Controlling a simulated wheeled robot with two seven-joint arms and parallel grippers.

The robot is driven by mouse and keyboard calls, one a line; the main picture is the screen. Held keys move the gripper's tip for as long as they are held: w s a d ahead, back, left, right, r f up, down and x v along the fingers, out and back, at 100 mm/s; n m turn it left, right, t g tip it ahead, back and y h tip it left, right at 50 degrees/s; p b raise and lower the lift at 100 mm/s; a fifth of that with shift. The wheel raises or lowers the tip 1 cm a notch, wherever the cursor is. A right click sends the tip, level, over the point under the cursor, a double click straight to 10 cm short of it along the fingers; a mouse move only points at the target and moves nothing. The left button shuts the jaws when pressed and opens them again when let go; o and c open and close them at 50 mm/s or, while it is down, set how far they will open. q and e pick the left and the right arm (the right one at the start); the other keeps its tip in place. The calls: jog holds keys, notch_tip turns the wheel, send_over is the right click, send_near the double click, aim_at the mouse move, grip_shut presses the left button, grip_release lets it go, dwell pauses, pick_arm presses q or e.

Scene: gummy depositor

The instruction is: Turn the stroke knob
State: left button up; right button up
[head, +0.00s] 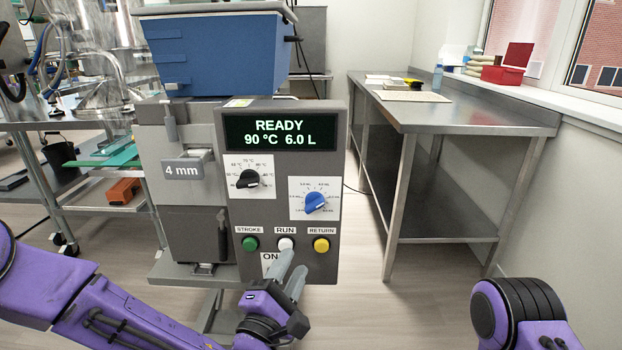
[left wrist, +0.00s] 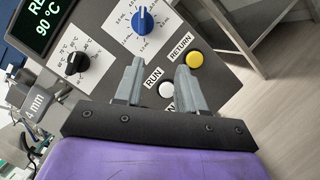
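The control panel (head: 325,262) faces me, with a display (head: 280,132) reading "READY 90 °C 6.0 L". The blue knob (head: 315,202) sits on a white dial plate at the panel's right; its scale reads in mL in the left wrist view (left wrist: 144,20). A black knob (head: 248,178) with a °C scale is to its left. My left gripper (head: 293,260) is open and empty, below the blue knob near the RUN button. In the left wrist view its fingers (left wrist: 159,75) stand apart, short of the blue knob. My right gripper is out of view.
Green STROKE (head: 251,244), white RUN (head: 286,244) and yellow RETURN (head: 321,245) buttons line the lower panel. A blue hopper (head: 215,55) tops the machine. A steel table (head: 465,115) stands at right. Floor between them is clear.

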aim_at(313, 209)
pick_arm(q)
jog(key=shift+n+t, duration=0.3)
jog(key=shift+n, duration=0.1)
jog(key=w+d+r, duration=0.1)
jog(key=w+r, duration=0.1)
jog(key=w, duration=0.1)
jog(key=w+d+r, duration=0.1)
jog(key=w, duration=0.2)
jog(key=w+d+r+p, duration=0.1)
jog(key=w+r, duration=0.1)
jog(key=w, duration=0.2)
jog(key=shift+d+r, duration=0.3)
jog(key=shift+r, duration=0.05)
grip_shut()
